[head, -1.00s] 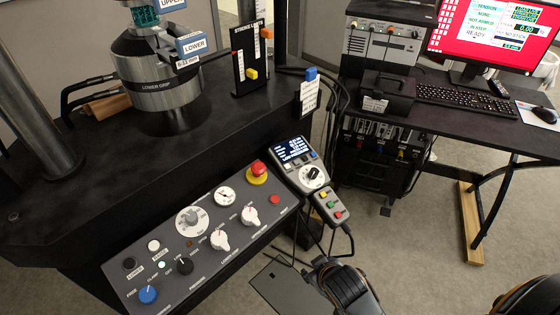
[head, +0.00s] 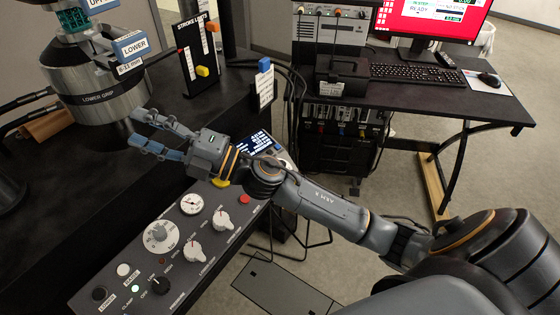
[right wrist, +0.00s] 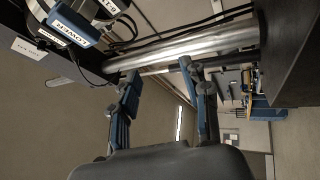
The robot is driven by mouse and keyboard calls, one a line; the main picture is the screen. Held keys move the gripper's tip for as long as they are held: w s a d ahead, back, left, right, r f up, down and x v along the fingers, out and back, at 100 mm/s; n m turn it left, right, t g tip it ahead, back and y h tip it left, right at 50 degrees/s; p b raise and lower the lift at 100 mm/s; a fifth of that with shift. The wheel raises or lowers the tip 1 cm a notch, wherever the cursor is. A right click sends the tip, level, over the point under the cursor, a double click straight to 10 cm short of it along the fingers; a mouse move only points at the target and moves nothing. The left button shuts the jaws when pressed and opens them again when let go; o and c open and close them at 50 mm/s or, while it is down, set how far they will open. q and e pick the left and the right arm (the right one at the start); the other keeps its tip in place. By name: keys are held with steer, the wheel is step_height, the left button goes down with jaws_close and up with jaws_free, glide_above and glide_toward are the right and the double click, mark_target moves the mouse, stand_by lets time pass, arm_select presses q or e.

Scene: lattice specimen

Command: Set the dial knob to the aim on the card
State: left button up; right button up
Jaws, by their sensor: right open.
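The control panel (head: 120,262) slopes along the front of the black machine. A round dial knob with a grey centre and pale scale ring (head: 161,236) sits on it; its exact setting is too small to read. A white card with a blue top (head: 264,90) stands at the machine's right edge; its print is unreadable. My right gripper (head: 145,130) is open and empty above the machine table, beyond the panel and near the lower grip. Its two parted fingers also show in the right wrist view (right wrist: 162,80). My left gripper is out of view.
The steel lower grip (head: 100,95) stands close to my right fingers. A black board with coloured sliders (head: 197,60) stands behind. A desk (head: 470,105) is at right.

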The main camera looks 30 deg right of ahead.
steer(key=s+a+f+n+g+y, duration=0.2)
steer(key=s+a+n+g, duration=0.15)
steer(key=n+g, duration=0.6)
steer(key=n+g+h, duration=0.5)
steer(key=g+h, duration=0.1)
steer(key=h, duration=1.3)
glide_toward(281, 163)
step_height(281, 163, down, 10)
steer(key=shift+s+r+p, duration=0.1)
steer(key=shift+r+p, duration=0.1)
steer(key=shift+p, duration=0.45)
steer(key=shift+d, duration=0.1)
jaws_close()
